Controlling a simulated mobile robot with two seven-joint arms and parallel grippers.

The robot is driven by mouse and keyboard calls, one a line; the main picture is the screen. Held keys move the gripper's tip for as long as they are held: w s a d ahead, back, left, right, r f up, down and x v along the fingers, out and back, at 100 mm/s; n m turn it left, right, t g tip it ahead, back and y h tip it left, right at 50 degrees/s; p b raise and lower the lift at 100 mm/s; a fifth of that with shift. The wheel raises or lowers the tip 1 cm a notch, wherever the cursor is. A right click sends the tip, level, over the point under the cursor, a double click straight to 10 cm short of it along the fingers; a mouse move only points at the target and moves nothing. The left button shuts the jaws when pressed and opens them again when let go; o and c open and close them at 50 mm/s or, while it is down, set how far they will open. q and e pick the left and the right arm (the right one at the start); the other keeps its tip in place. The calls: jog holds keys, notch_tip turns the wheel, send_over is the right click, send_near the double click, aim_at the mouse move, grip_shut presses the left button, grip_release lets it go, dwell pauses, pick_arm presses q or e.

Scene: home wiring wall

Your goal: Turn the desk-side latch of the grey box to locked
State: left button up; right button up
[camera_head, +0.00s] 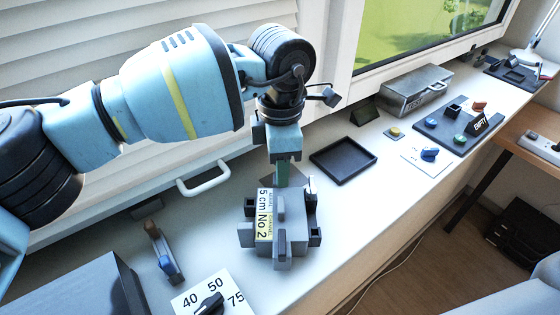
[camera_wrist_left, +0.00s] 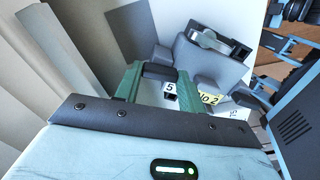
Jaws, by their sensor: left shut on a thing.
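The grey box (camera_head: 247,238) stands on the white sill, with a yellow and white label reading "5 cm No 2" on top. Latch-like dark grey parts stick out on several sides, one at the right (camera_head: 315,236) and one at the near side (camera_head: 283,246). My left gripper (camera_head: 283,178) reaches down at the box's far edge. In the left wrist view its green fingers (camera_wrist_left: 153,88) are shut on a small dark part (camera_wrist_left: 160,71) by the box. Whether this is the desk-side latch, and its lock position, I cannot tell. My right gripper is not in view.
An empty black tray (camera_head: 343,160) lies behind the box to the right. A white handle (camera_head: 204,181) is on the left. A dial (camera_head: 209,304) marked 40, 50, 75 and a blue-and-brown lever (camera_head: 161,252) are in front. A grey metal case (camera_head: 416,90) stands farther back.

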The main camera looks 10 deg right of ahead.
pick_arm(q)
jog(key=shift+m, duration=0.6)
jog(key=o, duration=1)
jog(key=shift+r, duration=3.9)
